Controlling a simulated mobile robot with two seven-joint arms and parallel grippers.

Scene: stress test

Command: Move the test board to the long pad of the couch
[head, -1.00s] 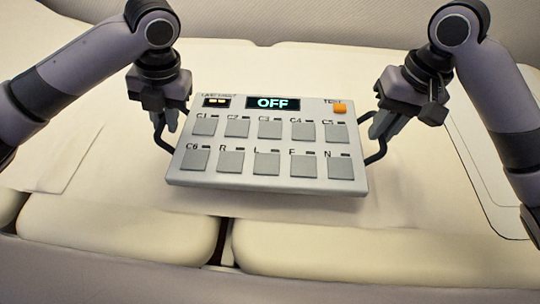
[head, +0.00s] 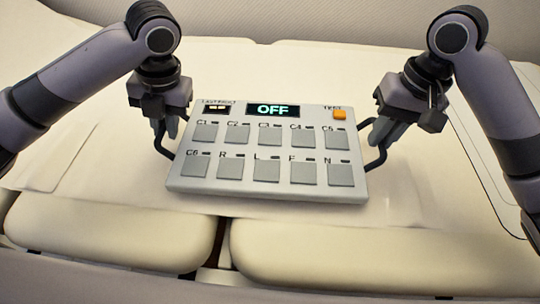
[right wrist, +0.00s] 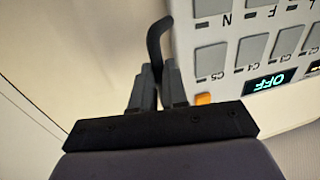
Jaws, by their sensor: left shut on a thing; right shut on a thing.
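The test board (head: 265,188) is a light grey panel with two rows of square grey buttons, an orange TEST button and a display reading OFF. It has a dark handle on each side. My left gripper (head: 167,134) is shut on the board's left handle. My right gripper (head: 384,136) is shut on its right handle; the right wrist view shows the fingers (right wrist: 157,88) closed around the dark handle bar. The board is held over the cream couch (head: 290,75); whether it touches the surface I cannot tell. In the right wrist view the board (right wrist: 188,60) appears upside down.
Two cream cushions, left (head: 110,232) and right (head: 370,260), lie along the near edge with a dark gap between them. A pale wall (head: 320,20) runs along the back. The couch surface around the board looks clear.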

